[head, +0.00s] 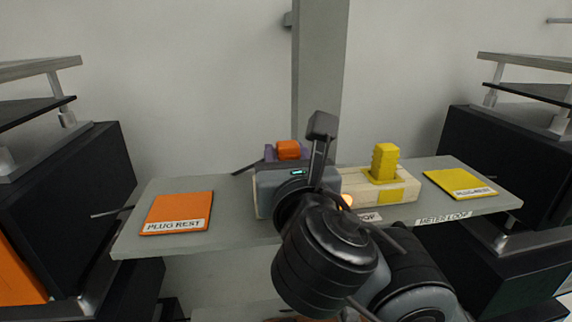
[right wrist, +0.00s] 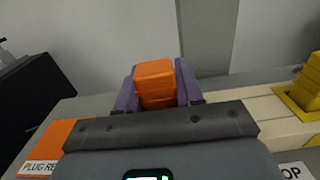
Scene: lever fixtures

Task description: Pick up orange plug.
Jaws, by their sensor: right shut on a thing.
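The orange plug (head: 289,149) shows just above my right gripper (head: 286,157) in the head view. In the right wrist view the orange plug (right wrist: 154,82) sits upright between the two purple fingers of my right gripper (right wrist: 156,90). The fingers are shut on its sides. The plug's lower end and whatever is under it are hidden by the gripper body, so I cannot tell whether it is seated or lifted. My left gripper is not in view.
An orange mat marked PLUG REST (head: 178,211) lies bare on the left of the grey shelf (head: 140,249). A yellow plug (head: 385,162) stands on a pale block (head: 352,182) to the right. A yellow mat (head: 460,184) lies at the far right. Dark racks flank the shelf.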

